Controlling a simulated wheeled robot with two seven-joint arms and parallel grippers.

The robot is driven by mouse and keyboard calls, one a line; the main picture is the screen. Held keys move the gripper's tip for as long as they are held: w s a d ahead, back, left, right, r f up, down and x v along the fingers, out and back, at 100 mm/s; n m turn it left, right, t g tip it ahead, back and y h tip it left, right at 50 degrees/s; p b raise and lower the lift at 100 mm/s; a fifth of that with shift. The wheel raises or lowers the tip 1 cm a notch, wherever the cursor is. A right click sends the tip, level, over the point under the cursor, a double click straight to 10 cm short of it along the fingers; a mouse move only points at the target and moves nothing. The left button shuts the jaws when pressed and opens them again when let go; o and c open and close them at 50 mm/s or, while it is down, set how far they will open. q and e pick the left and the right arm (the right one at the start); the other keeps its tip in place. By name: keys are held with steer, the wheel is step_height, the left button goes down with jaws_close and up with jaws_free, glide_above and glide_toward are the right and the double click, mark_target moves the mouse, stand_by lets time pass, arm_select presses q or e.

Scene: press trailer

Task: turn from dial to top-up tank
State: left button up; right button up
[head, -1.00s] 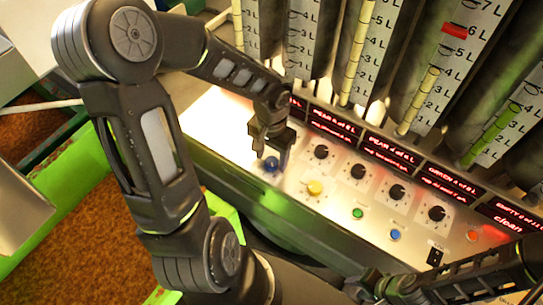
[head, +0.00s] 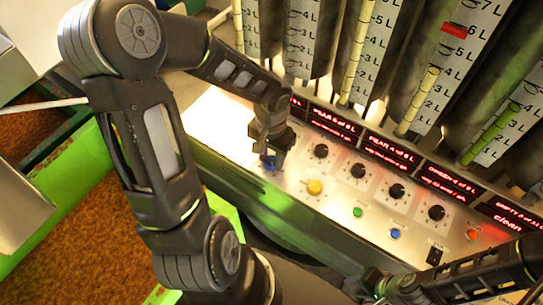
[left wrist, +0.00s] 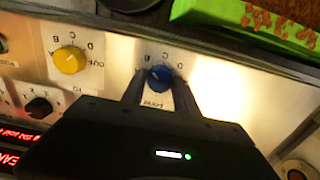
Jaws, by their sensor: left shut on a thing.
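A blue dial (head: 270,163) sits on the pale control panel, left of a yellow dial (head: 315,187). My left gripper (head: 270,157) is at the blue dial and shut on it, with a finger on each side. In the left wrist view the blue dial (left wrist: 159,78) shows between the two fingertips (left wrist: 158,84), with letters around it. The yellow dial (left wrist: 69,60) is apart from the fingers there. Upright tanks (head: 356,50) with litre scales stand behind the panel. My right arm shows at the lower right; its fingertips cannot be made out.
Black knobs (head: 358,171) and small green (head: 357,212), blue (head: 395,234) and orange (head: 472,235) buttons are on the panel. Red-lettered displays (head: 391,153) run above them. A green-rimmed bin (head: 90,160) of brown matter is at the left.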

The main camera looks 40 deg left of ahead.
arm_select(q)
jaws_close()
steer(key=shift+m, duration=1.2)
steer(key=m, duration=0.6)
steer(key=shift+m, duration=0.3)
steer(key=o, duration=1.1)
jaws_free()
